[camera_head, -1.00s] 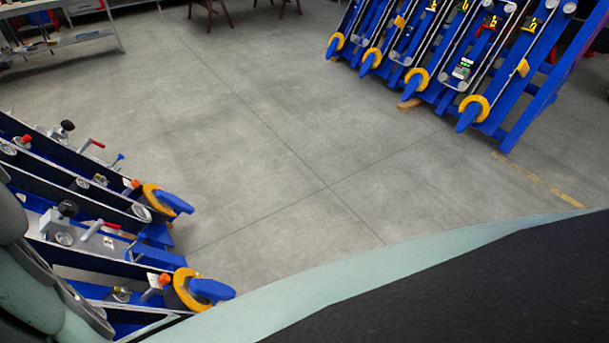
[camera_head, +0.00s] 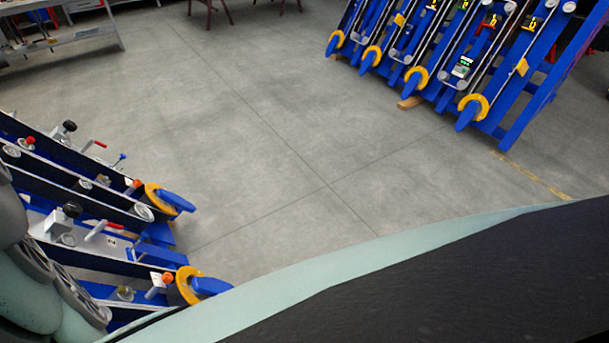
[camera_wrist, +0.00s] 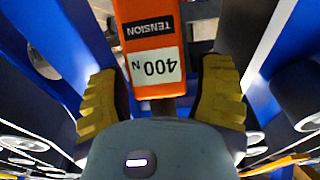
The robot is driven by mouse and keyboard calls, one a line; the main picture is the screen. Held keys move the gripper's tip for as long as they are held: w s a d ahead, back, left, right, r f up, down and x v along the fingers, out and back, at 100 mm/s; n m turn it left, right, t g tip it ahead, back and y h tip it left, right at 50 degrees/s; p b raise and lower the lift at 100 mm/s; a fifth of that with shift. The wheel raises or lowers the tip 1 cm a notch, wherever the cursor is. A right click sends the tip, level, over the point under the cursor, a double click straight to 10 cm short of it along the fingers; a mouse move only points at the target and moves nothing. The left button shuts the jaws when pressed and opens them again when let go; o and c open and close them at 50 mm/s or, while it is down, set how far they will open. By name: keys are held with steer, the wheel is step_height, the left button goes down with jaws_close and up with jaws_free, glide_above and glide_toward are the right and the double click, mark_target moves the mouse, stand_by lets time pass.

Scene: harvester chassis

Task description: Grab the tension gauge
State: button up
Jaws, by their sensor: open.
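The tension gauge (camera_wrist: 153,50) shows in the wrist view as an orange block at the top middle. It has a black label reading TENSION and a white label reading 400 N, both upside down in the picture. My gripper (camera_wrist: 161,78) is open, with one yellow ribbed finger on each side of the gauge's near end. Gaps show between the fingers and the gauge. A short dark piece below the gauge's near end is partly hidden by my gripper's grey body. I cannot make out the orange gauge or my gripper in the head view.
Blue chassis rails with yellow end rings (camera_head: 188,285) stand close at the left. A blue rack (camera_head: 522,98) leans at the upper right, with a small green-screened device (camera_head: 463,66) on it. A workbench (camera_head: 82,36) is at the upper left. The grey floor (camera_head: 270,130) between is clear.

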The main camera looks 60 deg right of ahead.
steer(key=shift+w+a+f, duration=0.1)
steer(key=shift+w+a, duration=0.05)
steer(key=shift+w, duration=0.1)
steer(key=shift+c, duration=0.4)
steer(key=shift+s, duration=0.1)
steer(key=c, duration=1)
